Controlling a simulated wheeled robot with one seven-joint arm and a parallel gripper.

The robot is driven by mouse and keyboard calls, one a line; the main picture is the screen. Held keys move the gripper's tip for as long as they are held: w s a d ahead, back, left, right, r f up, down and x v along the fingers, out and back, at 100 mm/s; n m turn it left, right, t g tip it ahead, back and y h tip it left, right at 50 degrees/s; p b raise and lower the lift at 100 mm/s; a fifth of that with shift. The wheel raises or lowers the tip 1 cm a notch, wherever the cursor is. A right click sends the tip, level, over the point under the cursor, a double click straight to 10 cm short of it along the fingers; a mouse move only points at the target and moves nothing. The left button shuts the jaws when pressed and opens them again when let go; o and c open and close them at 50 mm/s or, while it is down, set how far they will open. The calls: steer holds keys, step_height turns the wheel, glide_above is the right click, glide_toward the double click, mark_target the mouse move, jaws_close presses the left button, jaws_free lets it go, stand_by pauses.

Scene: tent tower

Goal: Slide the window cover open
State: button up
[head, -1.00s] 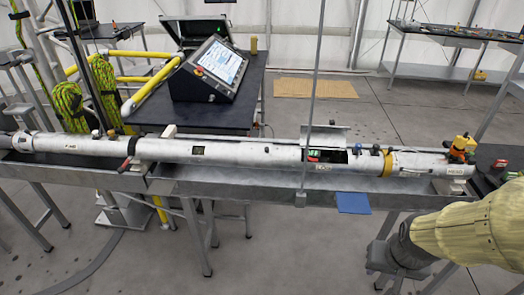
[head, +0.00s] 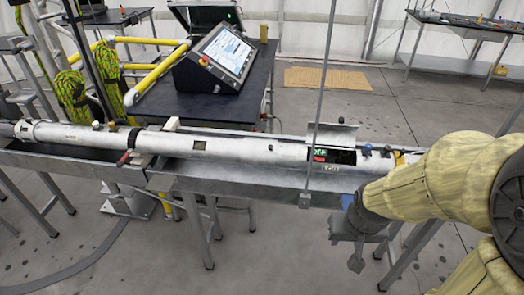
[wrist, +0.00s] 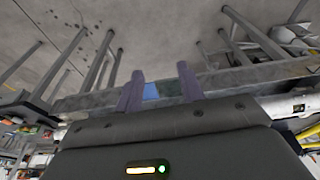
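A long silver tube (head: 250,148) lies along a grey trough. A small dark square window (head: 199,145) shows in its middle section. Farther right is a larger opening with a raised metal flap (head: 335,136), and green and red parts show inside. I cannot tell which piece is the window cover. My gripper (head: 356,258) hangs in front of the trough, below and right of the larger opening, apart from the tube. In the wrist view the two fingers of my gripper (wrist: 159,86) stand apart with nothing held. A blue panel (wrist: 151,91) shows beyond them.
The grey trough (head: 240,178) runs beneath the tube on metal legs. A thin upright rod (head: 325,75) stands in front of the tube near the flap. A console with a screen (head: 228,52) sits on a dark table behind. The floor in front is mostly open.

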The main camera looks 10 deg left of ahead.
steer(key=shift+s, duration=0.1)
steer(key=w+a+f+n+t+y+b, duration=0.1)
steer(key=w+a+f+t, duration=0.15)
steer(key=w+a, duration=0.45)
steer(key=w+a+f+t+y+b, duration=0.15)
steer(key=w+a+t, duration=0.3)
steer(key=w, duration=0.45)
steer(key=w+a+f+m+t+h, duration=0.1)
steer(key=w+a+f+t+h, duration=0.1)
steer(key=a+t, duration=0.6)
steer(key=shift+a+f+h+b, duration=0.2)
steer(key=shift+a+h+b, duration=0.25)
steer(key=shift+a, duration=0.55)
steer(key=shift+w, duration=0.2)
